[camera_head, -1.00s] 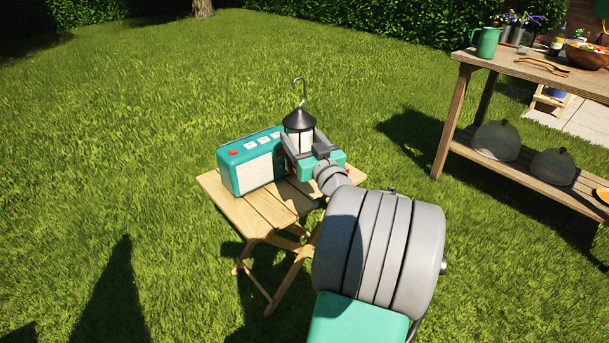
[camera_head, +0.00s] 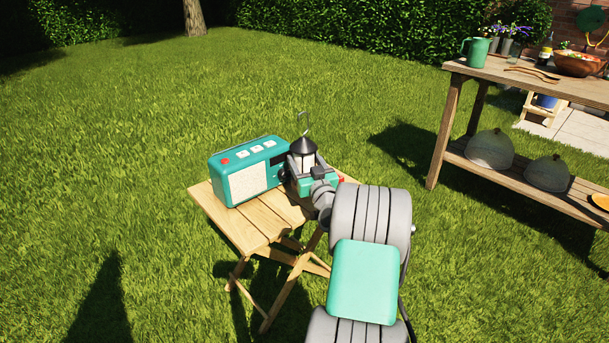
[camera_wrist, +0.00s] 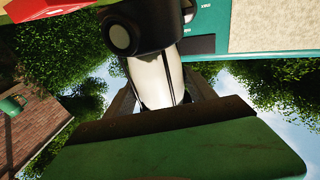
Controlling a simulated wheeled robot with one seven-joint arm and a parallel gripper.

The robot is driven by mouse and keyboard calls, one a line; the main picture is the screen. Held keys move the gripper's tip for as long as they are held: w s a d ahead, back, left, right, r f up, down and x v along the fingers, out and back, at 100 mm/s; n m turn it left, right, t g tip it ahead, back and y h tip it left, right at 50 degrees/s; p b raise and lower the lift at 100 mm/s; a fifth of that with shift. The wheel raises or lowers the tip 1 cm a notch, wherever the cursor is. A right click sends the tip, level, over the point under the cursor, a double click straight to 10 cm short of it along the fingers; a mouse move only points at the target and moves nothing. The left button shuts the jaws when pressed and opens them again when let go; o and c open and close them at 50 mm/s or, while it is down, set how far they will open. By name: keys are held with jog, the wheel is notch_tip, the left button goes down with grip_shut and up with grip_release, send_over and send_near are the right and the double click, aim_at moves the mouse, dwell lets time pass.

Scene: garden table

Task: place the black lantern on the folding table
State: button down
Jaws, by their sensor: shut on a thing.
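The black lantern (camera_head: 303,147), with a pale body and a hook on top, is upright at the far right part of the folding table (camera_head: 236,222). My gripper (camera_head: 301,166) is shut on the lantern's body; in the wrist view the lantern (camera_wrist: 155,82) shows between the fingers. My gripper and wrist hide the lantern's base in the head view, so I cannot tell whether it touches the tabletop.
A teal radio (camera_head: 248,172) stands on the folding table just left of the lantern, very close to it. The table's front left slats are bare. A wooden workbench (camera_head: 495,76) with a green jug (camera_head: 476,51) is at right. Open grass lies around.

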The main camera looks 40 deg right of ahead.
jog(key=shift+w+d+f+b, duration=0.15)
jog(key=shift+f+b, duration=0.35)
jog(key=shift+f, duration=0.35)
jog(key=shift+w+d+f+b, duration=0.15)
jog(key=shift+f+b, duration=0.3)
jog(key=shift+f, duration=0.4)
jog(key=shift+a, duration=0.15)
jog(key=shift+f, duration=0.2)
jog(key=shift+c, duration=1.5)
grip_release()
jog(key=shift+s+r, duration=0.15)
jog(key=v, duration=1.2)
